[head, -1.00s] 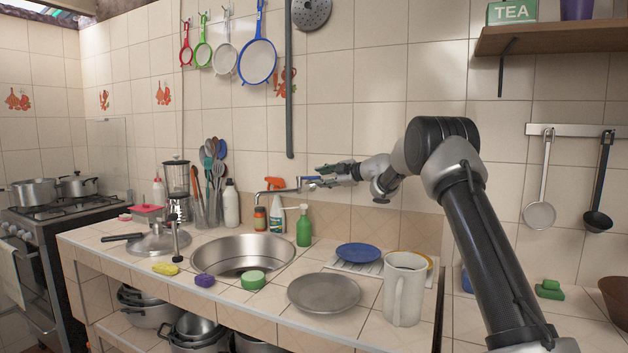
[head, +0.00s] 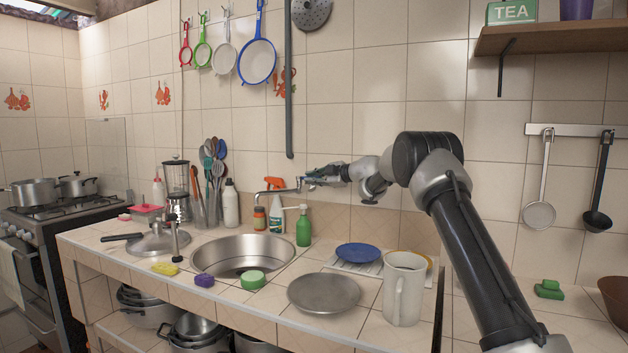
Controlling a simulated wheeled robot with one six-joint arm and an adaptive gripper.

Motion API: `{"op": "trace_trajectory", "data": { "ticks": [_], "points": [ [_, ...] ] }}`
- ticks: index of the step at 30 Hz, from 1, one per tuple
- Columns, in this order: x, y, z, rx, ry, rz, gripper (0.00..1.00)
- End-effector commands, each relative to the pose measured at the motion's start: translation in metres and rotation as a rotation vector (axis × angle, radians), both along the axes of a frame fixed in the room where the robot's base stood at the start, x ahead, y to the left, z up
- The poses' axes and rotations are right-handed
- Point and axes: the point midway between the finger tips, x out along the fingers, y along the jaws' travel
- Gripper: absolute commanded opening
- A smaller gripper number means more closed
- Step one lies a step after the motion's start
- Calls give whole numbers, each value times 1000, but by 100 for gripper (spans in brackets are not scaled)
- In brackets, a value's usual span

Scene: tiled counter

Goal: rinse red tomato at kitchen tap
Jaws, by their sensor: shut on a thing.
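The kitchen tap (head: 278,190) is mounted on the tiled wall, its spout reaching left over the round metal sink (head: 241,273). My gripper (head: 308,180) is at the wall end of the tap, shut on what looks like the tap handle, which its fingers mostly hide. The inside of the sink that shows looks empty, and I see no water stream under the spout. I cannot make out a red tomato anywhere in the head view.
A green soap bottle (head: 303,228) and a spray bottle (head: 276,213) stand below the tap. A grey plate (head: 323,292), a tall mug (head: 404,290) and a blue plate (head: 357,252) are at right. Sponges (head: 251,280) line the sink's front edge.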

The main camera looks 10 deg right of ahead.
Motion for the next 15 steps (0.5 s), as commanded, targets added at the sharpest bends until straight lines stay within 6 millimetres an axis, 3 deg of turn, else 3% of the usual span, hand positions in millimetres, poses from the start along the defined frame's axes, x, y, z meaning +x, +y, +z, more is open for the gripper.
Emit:
{"op": "trace_trajectory", "data": {
  "ticks": [15],
  "points": [
    [-12, 13, 2, 2, -4, -269, 0]
  ]
}}
